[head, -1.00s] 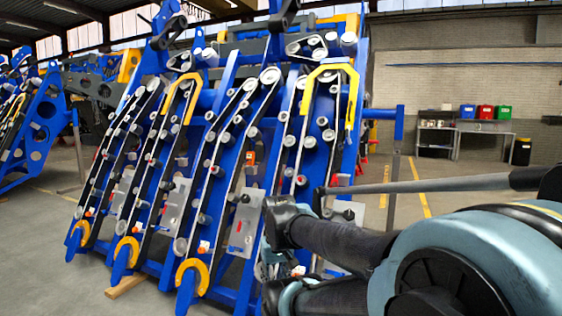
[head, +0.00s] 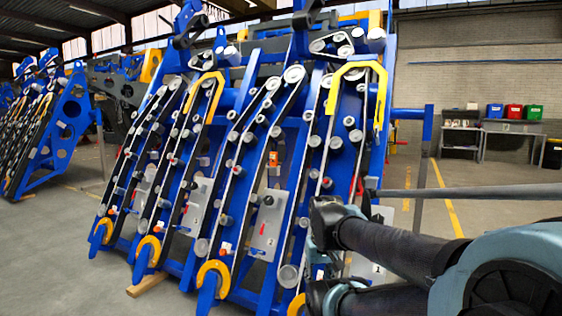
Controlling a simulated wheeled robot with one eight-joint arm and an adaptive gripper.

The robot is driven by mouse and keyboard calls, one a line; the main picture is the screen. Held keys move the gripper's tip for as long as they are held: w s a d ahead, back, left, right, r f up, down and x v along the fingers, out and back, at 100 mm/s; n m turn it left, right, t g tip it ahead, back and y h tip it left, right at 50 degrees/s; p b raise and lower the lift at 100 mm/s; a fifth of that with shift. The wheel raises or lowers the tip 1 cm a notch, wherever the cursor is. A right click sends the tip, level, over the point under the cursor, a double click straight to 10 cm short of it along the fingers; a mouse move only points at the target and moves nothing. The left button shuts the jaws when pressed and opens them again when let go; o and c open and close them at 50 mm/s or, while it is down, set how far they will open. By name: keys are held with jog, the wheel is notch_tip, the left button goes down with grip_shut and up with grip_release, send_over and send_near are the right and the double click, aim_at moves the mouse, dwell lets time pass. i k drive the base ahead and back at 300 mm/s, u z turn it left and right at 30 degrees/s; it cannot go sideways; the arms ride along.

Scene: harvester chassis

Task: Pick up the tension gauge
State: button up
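I cannot make out a tension gauge for certain. A small orange item (head: 273,159) shows between the belt arms of the blue harvester chassis (head: 240,195), too small to identify. My arm reaches in from the lower right, in front of the chassis's right end. Its dark links hide the lower right part of the chassis. My gripper does not show as a distinct part in the head view.
More blue frames (head: 60,130) stand at the left. A wooden block (head: 147,286) lies under the chassis. A grey table (head: 512,127) with blue, red and green bins stands at the back right. Open floor lies at the left front and towards the table.

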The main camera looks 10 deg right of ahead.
aim_at(273, 155)
jog(key=i, duration=0.9)
jog(key=u, duration=0.1)
